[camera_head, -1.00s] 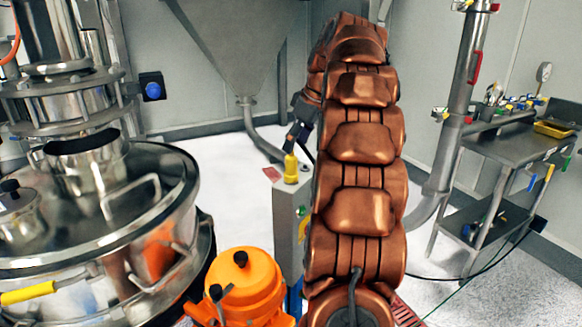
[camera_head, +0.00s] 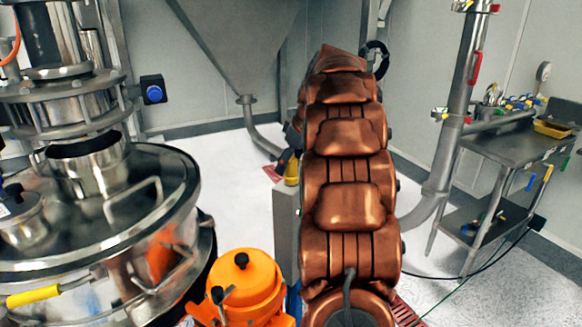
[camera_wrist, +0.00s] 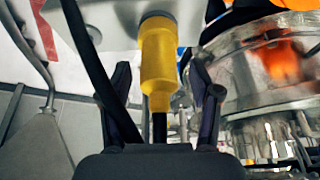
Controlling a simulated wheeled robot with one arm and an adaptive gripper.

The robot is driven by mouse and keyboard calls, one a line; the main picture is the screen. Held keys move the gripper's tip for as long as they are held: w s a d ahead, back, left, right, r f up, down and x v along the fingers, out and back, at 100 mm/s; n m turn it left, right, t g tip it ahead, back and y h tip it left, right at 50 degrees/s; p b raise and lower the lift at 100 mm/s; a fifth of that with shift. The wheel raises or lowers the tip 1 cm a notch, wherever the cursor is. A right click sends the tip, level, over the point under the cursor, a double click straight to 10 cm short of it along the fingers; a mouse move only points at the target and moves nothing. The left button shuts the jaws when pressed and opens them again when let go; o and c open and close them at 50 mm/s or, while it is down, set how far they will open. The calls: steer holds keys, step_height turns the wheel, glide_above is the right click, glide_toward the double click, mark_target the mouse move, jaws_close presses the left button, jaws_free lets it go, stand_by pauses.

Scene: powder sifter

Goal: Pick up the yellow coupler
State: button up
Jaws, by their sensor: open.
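The yellow coupler (camera_head: 292,171) stands upright on top of a grey box-like post (camera_head: 287,225) in the camera_head view, partly hidden by my arm. In the camera_wrist view the coupler (camera_wrist: 158,55) is large and central, attached to a pale surface, with its narrow end toward my gripper's palm. My gripper (camera_wrist: 160,68) is open, with one dark finger on each side of the coupler. Gaps show between the fingers and the coupler, so it is not gripped. In the camera_head view my arm hides most of the gripper.
A steel sifter (camera_head: 95,215) stands left, with an orange motor (camera_head: 245,285) near the post. A grey hopper (camera_head: 235,45) with a hose is behind. A steel table (camera_head: 515,147) with tools stands right. A dark cable (camera_wrist: 85,55) crosses beside the gripper.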

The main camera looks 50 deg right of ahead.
jaws_close()
stand_by(0.5)
steer(key=shift+r, duration=0.15)
